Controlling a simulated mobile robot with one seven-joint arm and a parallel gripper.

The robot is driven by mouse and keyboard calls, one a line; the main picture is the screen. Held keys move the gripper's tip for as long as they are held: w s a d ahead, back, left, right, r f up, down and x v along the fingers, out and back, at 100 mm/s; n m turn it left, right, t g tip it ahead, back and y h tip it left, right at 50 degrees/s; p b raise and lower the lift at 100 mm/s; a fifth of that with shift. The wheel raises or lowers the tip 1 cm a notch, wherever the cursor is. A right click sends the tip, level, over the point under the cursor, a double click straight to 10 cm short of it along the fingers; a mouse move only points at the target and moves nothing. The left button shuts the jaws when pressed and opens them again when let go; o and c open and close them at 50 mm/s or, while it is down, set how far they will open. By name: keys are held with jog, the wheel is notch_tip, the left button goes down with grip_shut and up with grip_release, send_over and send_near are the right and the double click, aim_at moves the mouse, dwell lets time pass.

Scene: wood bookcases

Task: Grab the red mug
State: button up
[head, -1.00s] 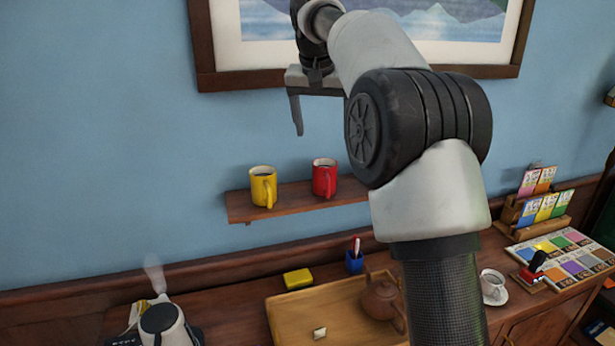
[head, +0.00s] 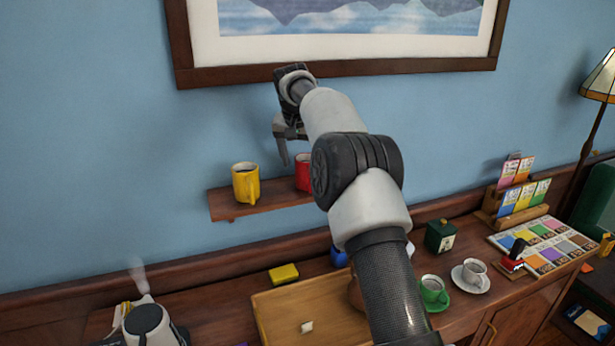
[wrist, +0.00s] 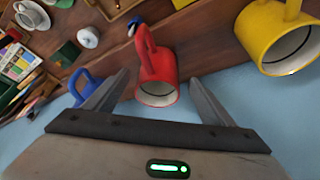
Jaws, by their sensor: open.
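The red mug (head: 302,172) stands upright on the small wall shelf (head: 224,207), right of the yellow mug (head: 245,183). My arm hides its right part in the head view. My gripper (head: 292,150) is at the mug's rim height, with one finger showing at the mug's upper left. In the wrist view the red mug (wrist: 156,88) appears between the two open fingers of my gripper (wrist: 158,80), with its handle away from the palm. The fingers are apart and I see no grip on it. I cannot tell whether either touches it.
In the wrist view the yellow mug (wrist: 277,38) is right of the fingers, and a blue mug (wrist: 84,88) is close to the left finger. A framed picture (head: 340,66) hangs above. Below is a cabinet with a tray (head: 290,318), a green cup (head: 434,292) and a white cup (head: 474,270).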

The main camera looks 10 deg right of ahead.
aim_at(306, 172)
jog(key=x, duration=0.5)
jog(key=shift+d+f+p, duration=0.1)
jog(key=shift+f+p, duration=0.2)
jog(key=c, duration=1.3)
jog(key=shift+r, duration=0.1)
jog(key=shift+c, duration=0.2)
